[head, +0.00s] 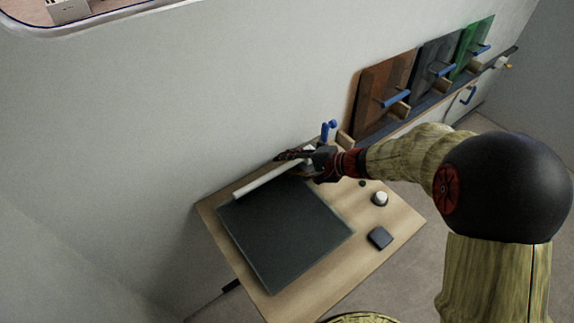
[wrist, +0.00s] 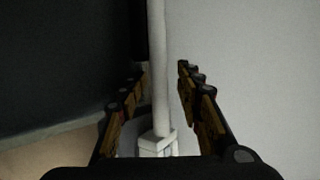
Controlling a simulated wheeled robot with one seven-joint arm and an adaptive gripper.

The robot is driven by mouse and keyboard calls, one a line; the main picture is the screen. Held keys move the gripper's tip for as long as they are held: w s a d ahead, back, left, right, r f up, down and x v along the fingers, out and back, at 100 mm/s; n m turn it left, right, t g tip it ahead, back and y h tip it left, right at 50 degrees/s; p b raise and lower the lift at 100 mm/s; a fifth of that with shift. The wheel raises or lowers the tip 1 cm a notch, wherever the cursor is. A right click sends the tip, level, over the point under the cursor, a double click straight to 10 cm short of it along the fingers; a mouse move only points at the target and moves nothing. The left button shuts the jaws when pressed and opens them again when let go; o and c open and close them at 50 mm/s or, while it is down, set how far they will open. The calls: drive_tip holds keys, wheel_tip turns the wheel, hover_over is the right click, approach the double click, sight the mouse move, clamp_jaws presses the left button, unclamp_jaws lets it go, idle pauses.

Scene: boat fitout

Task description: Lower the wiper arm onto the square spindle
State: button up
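The white wiper arm (head: 262,183) is a long pale bar along the wall-side edge of a dark panel (head: 285,235) on the wooden table. In the wrist view the wiper arm (wrist: 159,60) runs between my fingers to a white squared block (wrist: 157,145) at its near end. In the wrist view my gripper (wrist: 160,95) is open, with a finger on each side of the bar and a visible gap on the right. I cannot make out the square spindle; my gripper may hide it.
The wooden table (head: 400,222) also holds a white-topped knob (head: 380,198) and a dark block (head: 380,238). A blue hook (head: 328,130) stands behind my gripper.

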drive_tip(key=v, duration=1.1)
drive_tip(key=shift+d+r, duration=0.2)
drive_tip(key=shift+d, duration=0.1)
drive_tip(key=s+f+g, duration=0.1)
drive_tip(key=s, duration=0.1)
drive_tip(key=s+f+h, duration=0.1)
drive_tip(key=s, duration=0.1)
drive_tip(key=s+d+f+g, duration=0.1)
drive_tip(key=s+f, duration=0.1)
drive_tip(key=shift+f+g, duration=0.1)
drive_tip(key=shift+g, duration=0.2)
drive_tip(key=s+d+n+h, duration=0.1)
drive_tip(key=s, duration=0.2)
drive_tip(key=s+d+r+n+g+h, duration=0.1)
drive_tip(key=s, duration=0.1)
drive_tip(key=s+d+h, duration=0.1)
drive_tip(key=s, duration=0.2)
drive_tip(key=shift+s+r+n+g+h, duration=0.2)
drive_tip(key=shift+s+n+g+h, duration=0.1)
drive_tip(key=shift+n+g+h, duration=0.1)
drive_tip(key=s+d+r+n+t+h, duration=0.3)
drive_tip(key=s+r, duration=0.5)
drive_tip(key=r, duration=0.5)
drive_tip(key=n+t+h, duration=0.1)
drive_tip(key=n+h, duration=0.1)
drive_tip(key=n, duration=0.1)
drive_tip(key=shift+d, duration=0.25)
drive_tip(key=shift+s, duration=0.1)
drive_tip(key=shift+s, duration=0.1)
drive_tip(key=shift+c, duration=0.8)
